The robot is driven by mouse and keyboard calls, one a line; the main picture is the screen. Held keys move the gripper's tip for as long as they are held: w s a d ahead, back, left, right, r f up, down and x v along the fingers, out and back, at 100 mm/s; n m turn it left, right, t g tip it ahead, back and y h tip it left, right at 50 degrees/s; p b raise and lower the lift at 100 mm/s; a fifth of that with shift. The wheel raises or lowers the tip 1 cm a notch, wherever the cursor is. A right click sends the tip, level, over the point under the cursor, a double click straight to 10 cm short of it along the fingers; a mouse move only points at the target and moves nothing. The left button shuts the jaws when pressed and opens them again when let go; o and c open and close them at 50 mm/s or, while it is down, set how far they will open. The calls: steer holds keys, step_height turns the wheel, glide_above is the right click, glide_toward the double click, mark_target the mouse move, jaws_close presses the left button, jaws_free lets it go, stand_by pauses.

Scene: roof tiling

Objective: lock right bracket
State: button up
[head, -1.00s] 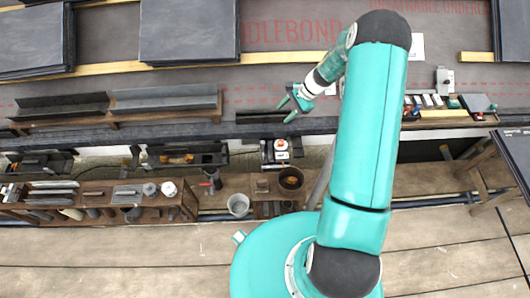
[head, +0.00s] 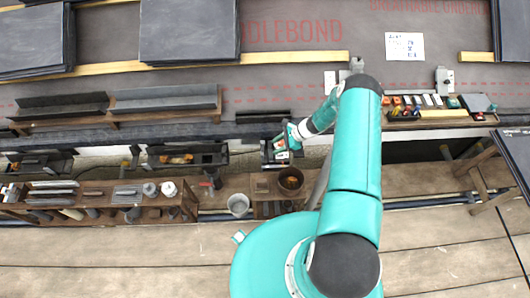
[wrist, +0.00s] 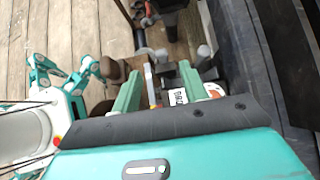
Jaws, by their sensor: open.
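My gripper (head: 283,143) is low over a small dark holder (head: 268,158) at the roof's lower edge. In the wrist view its two green fingers (wrist: 160,74) are apart. An orange and white strip (wrist: 152,88) and a white label with dark print (wrist: 180,98) show between and beside them; I cannot tell whether the fingers touch anything. A grey metal bracket (head: 445,80) on a pale plate stands upright on the roof at the right. Another grey bracket (head: 357,65) stands left of it, partly hidden by my arm. Whether either is locked cannot be told.
A tray of small coloured parts (head: 440,112) lies below the right bracket. Slate stacks (head: 190,30) lie along the top. Dark gutter lengths (head: 165,98) lie at left. A tool bench (head: 100,195), a bucket (head: 238,205) and a brown pot (head: 290,180) stand below the edge.

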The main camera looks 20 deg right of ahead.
mark_target(262, 154)
steer(key=x, duration=0.8)
jaws_close()
steer(key=shift+a+r+h, duration=0.1)
steer(key=shift+a+h, duration=0.05)
steer(key=shift+h, duration=0.15)
steer(key=w+a+f+g+h, duration=0.1)
steer(key=a+f+g+h, duration=0.2)
steer(key=h, duration=1.2)
steer(key=shift+w+a+f, duration=0.2)
steer(key=shift+a+f, duration=0.3)
steer(key=shift+a, duration=1.2)
steer(key=shift+h, duration=0.3)
